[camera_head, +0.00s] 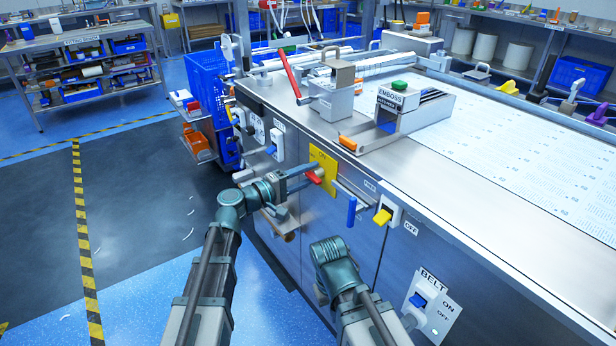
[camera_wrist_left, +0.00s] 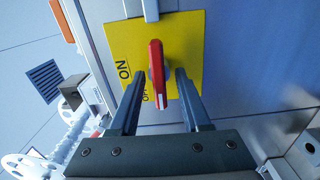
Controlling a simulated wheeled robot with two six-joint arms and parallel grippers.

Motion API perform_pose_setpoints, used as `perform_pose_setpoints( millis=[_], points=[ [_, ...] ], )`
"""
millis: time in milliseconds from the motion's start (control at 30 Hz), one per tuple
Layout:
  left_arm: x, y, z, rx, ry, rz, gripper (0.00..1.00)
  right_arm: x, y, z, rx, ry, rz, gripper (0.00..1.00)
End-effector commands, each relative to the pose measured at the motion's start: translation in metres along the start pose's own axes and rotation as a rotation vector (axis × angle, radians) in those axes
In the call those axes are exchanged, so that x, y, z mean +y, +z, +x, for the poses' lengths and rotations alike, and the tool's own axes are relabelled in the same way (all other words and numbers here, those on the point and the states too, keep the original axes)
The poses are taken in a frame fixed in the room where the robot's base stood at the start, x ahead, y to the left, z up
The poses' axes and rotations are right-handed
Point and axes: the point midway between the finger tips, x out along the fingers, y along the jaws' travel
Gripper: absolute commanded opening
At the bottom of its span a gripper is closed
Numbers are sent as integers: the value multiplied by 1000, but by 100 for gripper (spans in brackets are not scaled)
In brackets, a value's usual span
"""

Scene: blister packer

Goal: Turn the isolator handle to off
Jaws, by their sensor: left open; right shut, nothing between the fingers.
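The isolator handle (camera_head: 315,178) is red and sits on a yellow plate (camera_head: 322,160) on the machine's side panel. In the left wrist view the handle (camera_wrist_left: 156,62) stands upright in the picture, its white-marked end towards my gripper. ON is readable on the plate (camera_wrist_left: 185,30); a second label is partly hidden beside the white end. My left gripper (camera_head: 303,176) is open, with one finger on each side of the handle; gaps show in the left wrist view (camera_wrist_left: 158,78). My right gripper (camera_head: 326,250) is low in front of the panel, its fingers hidden behind the wrist.
A blue lever (camera_head: 351,211) and a yellow switch (camera_head: 383,216) are right of the plate. A BELT switch (camera_head: 432,300) is lower right. A red-handled lever (camera_head: 290,75) and the EMBOSS unit (camera_head: 398,100) stand on top. Blue crates (camera_head: 207,85) are at left.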

Motion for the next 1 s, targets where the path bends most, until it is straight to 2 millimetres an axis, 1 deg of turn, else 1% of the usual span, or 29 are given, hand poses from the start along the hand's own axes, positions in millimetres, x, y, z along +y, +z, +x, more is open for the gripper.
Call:
perform_pose_setpoints(
  millis=[167,1000],
  points=[
    [0,0,-4,0,0,0,48,0,0,0,0,0,0,0],
    [0,0,-68,2,0,0,48,0,0,0,0,0,0,0]
  ],
)
